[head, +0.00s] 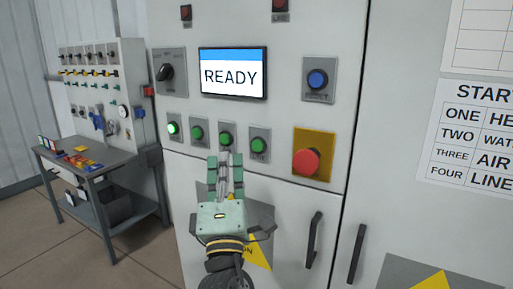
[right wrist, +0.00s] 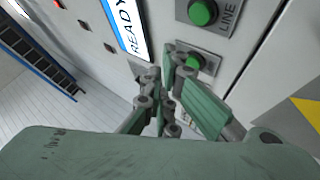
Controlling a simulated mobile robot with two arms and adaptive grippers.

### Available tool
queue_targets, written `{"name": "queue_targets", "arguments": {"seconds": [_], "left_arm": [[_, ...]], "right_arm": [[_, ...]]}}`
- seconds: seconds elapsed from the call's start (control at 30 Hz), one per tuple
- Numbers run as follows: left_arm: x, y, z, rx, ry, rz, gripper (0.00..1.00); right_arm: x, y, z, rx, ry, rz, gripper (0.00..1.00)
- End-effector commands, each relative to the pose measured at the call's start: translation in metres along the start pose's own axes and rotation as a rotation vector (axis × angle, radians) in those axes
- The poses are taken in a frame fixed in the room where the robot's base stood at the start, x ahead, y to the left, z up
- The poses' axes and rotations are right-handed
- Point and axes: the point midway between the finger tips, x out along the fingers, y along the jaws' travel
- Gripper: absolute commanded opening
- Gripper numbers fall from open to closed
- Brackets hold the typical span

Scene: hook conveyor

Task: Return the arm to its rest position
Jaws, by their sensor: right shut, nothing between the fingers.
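My right gripper (head: 225,158) is shut and empty in front of the grey control cabinet (head: 290,30). Its fingertips are at the row of green buttons, over the lower part of the third button (head: 226,138). I cannot tell whether they touch it. In the right wrist view the closed fingers (right wrist: 172,52) point at the panel, beside a green button (right wrist: 187,64). Another green button (right wrist: 202,12), marked LINE, lies above it. The leftmost green button (head: 173,128) is lit. My left gripper is not in view.
The screen (head: 233,73) reads READY. A blue button (head: 318,79) and a red emergency stop (head: 306,161) on a yellow plate are on the right. Door handles (head: 314,240) stick out below. A workbench (head: 90,152) stands at the left, with open floor in front.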

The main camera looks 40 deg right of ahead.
Motion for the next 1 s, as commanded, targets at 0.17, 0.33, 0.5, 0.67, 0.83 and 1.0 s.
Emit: {"name": "queue_targets", "arguments": {"seconds": [0.17, 0.33, 0.5, 0.67, 0.83, 1.0], "left_arm": [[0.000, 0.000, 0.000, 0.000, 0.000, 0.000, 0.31], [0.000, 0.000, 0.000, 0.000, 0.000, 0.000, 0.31], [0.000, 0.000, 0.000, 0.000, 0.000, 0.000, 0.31], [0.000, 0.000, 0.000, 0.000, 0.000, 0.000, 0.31], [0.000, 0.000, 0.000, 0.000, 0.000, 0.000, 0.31], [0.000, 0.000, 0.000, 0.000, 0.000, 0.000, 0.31]], "right_arm": [[0.000, 0.000, 0.000, 0.000, 0.000, 0.000, 0.00], [0.000, 0.000, 0.000, 0.000, 0.000, 0.000, 0.00], [0.000, 0.000, 0.000, 0.000, 0.000, 0.000, 0.00], [0.000, 0.000, 0.000, 0.000, 0.000, 0.000, 0.00], [-0.001, -0.011, -0.006, 0.003, 0.017, -0.020, 0.00], [-0.014, -0.082, -0.048, 0.037, 0.125, -0.157, 0.00]]}}
